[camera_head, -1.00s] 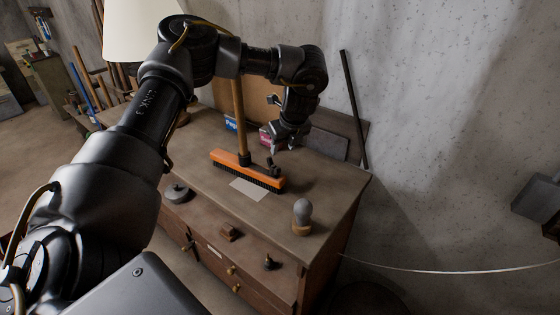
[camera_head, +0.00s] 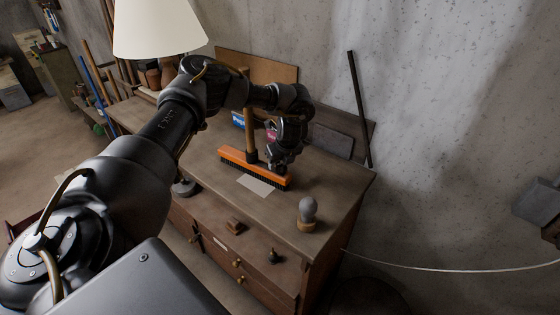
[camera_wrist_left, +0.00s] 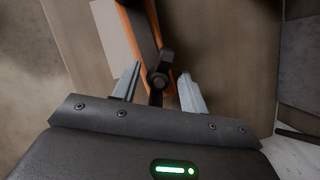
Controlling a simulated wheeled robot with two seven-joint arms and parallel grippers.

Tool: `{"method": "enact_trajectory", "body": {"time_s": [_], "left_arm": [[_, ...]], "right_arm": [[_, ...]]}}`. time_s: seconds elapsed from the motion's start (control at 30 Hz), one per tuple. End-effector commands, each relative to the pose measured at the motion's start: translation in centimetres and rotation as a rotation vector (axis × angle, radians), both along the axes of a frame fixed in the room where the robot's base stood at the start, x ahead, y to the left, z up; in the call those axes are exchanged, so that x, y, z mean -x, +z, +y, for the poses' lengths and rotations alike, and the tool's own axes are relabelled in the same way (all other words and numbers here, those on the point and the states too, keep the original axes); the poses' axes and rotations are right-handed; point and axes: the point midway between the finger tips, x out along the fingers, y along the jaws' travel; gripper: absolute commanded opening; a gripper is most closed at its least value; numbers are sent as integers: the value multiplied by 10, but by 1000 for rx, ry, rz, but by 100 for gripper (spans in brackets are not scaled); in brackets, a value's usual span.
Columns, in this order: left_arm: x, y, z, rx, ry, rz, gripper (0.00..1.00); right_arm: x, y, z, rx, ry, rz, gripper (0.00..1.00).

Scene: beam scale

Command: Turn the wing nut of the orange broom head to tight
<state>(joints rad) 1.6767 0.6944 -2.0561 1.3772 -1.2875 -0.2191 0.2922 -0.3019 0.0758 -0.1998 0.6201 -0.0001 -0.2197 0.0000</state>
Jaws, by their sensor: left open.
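The orange broom head (camera_head: 237,158) lies on the dresser top, its dark bristles along its front side. A wooden handle (camera_head: 249,127) stands up from its middle in a dark socket. In the left wrist view the orange broom head (camera_wrist_left: 134,27) runs away from me, and a dark wing nut (camera_wrist_left: 159,77) shows between my finger tips. My left gripper (camera_head: 271,170) is over the right end of the broom head and hides the wing nut in the head view. My left gripper (camera_wrist_left: 159,88) is open, with one finger on each side of the nut, apparently apart from it. My right gripper is not in view.
A white paper (camera_head: 257,186) lies in front of the broom. A grey knob on a wooden base (camera_head: 307,213) stands near the right front edge. Boxes (camera_head: 238,119) and boards (camera_head: 331,140) stand behind. A lampshade (camera_head: 158,26) is at the back left.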

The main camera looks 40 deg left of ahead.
Motion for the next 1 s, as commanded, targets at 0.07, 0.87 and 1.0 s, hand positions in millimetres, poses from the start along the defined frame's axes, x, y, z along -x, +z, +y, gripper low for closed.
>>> {"method": "enact_trajectory", "body": {"time_s": [0.07, 0.87, 1.0], "left_arm": [[0, 0, 0, 0, 0, 0, 44], [0, -1, 0, 3, -99, -1, 0], [0, -2, 0, 3, -202, -1, 0]], "right_arm": [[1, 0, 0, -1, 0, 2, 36], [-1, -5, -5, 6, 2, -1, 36], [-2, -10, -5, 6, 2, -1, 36]]}}
